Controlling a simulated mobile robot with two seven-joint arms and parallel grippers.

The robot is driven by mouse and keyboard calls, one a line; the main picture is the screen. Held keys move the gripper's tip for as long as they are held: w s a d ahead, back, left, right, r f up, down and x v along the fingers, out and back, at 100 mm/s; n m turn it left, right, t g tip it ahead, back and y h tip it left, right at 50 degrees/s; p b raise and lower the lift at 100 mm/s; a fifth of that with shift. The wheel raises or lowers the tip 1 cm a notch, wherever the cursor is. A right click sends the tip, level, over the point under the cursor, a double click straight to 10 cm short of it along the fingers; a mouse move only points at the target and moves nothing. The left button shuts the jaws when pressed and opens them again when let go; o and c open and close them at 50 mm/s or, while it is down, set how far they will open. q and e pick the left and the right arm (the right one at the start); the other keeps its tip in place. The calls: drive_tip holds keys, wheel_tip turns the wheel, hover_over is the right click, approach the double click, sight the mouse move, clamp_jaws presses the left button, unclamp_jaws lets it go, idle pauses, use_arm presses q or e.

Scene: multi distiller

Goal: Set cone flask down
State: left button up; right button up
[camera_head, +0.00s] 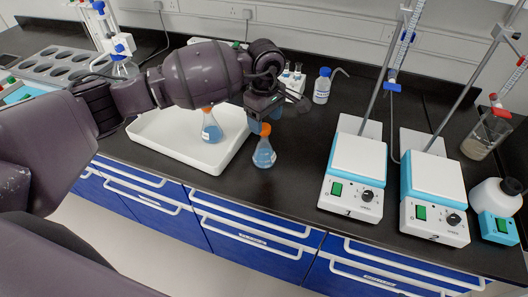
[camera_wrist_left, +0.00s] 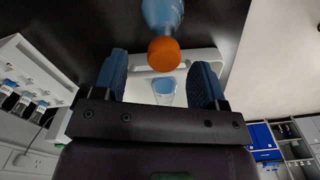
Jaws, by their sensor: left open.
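A cone flask with blue liquid and an orange cap (camera_head: 264,153) stands upright on the black bench, just right of the white tray. My left gripper (camera_head: 262,104) is above its cap, open. In the left wrist view the orange cap (camera_wrist_left: 164,53) lies beyond the two spread blue fingers (camera_wrist_left: 160,80), apart from them. A second orange-capped flask (camera_head: 211,128) stands in the white tray (camera_head: 160,140). A small clear vessel with blue (camera_wrist_left: 165,92) shows between the fingers in the wrist view, farther off. My right gripper is not in view.
Two hotplate stirrers (camera_head: 357,170) (camera_head: 434,190) with stands are to the right. A wash bottle (camera_head: 322,86) and a white rack of small bottles (camera_head: 293,82) are behind. The bench between the flask and the nearer stirrer is clear.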

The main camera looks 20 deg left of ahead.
sight(265, 127)
use_arm(q)
drive_tip(key=f, duration=0.4)
drive_tip(key=shift+s+d+p, duration=0.15)
drive_tip(key=shift+s+p, duration=0.2)
drive_tip(key=shift+f, duration=0.55)
clamp_jaws()
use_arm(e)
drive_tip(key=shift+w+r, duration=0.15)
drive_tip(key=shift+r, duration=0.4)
